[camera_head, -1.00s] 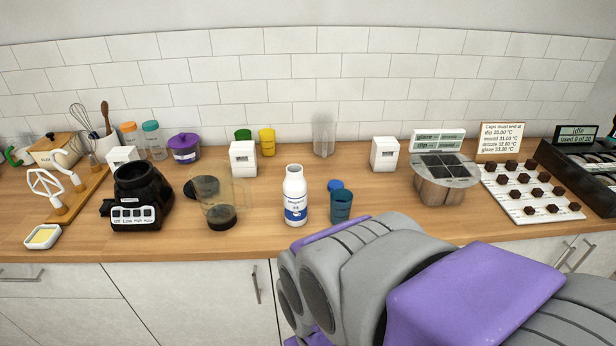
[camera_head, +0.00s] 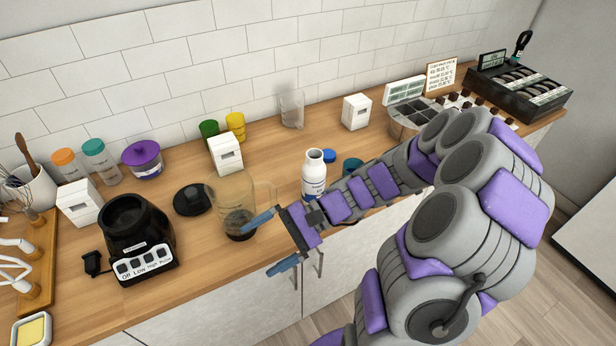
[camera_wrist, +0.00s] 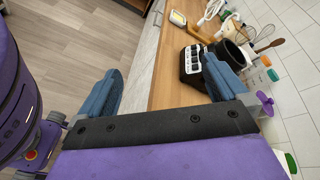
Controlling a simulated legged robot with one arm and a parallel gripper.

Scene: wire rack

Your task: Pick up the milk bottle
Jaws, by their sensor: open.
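The white milk bottle (camera_head: 314,168) with a blue label stands upright and uncapped on the wooden counter in the head view. My arm covers part of its lower right side. A blue cap (camera_head: 328,156) lies behind it to the right. My gripper (camera_head: 268,243) is open and empty, its blue fingers spread at the counter's front edge, to the left of and nearer than the bottle. In the wrist view my gripper (camera_wrist: 165,92) shows its fingers wide apart with nothing between them. The bottle is not in the wrist view.
A black blender base (camera_head: 135,240) is further left. White boxes (camera_head: 226,153) and colored cups stand behind.

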